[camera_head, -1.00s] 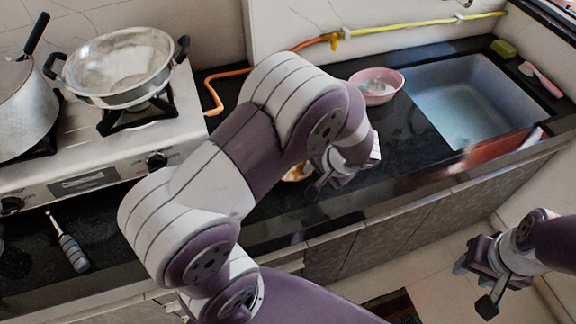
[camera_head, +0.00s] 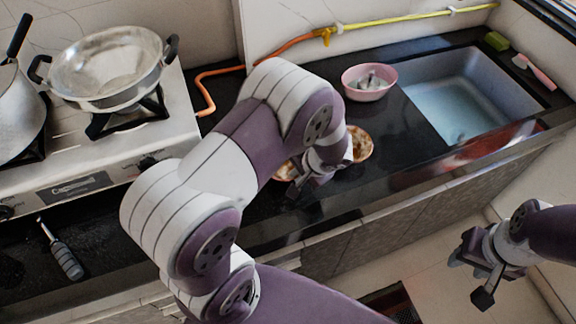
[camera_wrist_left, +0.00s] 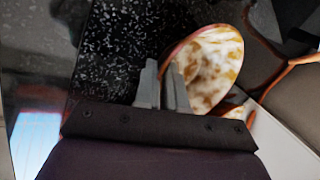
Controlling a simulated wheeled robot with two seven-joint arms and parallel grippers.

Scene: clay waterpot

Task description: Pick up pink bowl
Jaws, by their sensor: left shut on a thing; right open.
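The pink bowl (camera_head: 368,84) stands upright on the dark counter, left of the sink, with something pale and grey inside. My left gripper (camera_wrist_left: 162,88) is in front of it and apart from it. In the left wrist view its fingers are close together at the left rim of a mottled white-and-brown dish (camera_wrist_left: 211,68), shut on it. In the head view the mottled dish (camera_head: 361,144) shows right of my left wrist, which hides the fingertips and part of the dish. My right gripper (camera_head: 462,262) is open and empty over the floor at the lower right.
The sink (camera_head: 470,95) lies right of the bowl. A steel pan (camera_head: 108,65) and a pot (camera_head: 18,112) stand on the stove at left. A hose (camera_head: 400,24) runs along the wall. A grey-handled tool (camera_head: 66,258) lies at the front left. Dark counter around the bowl is clear.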

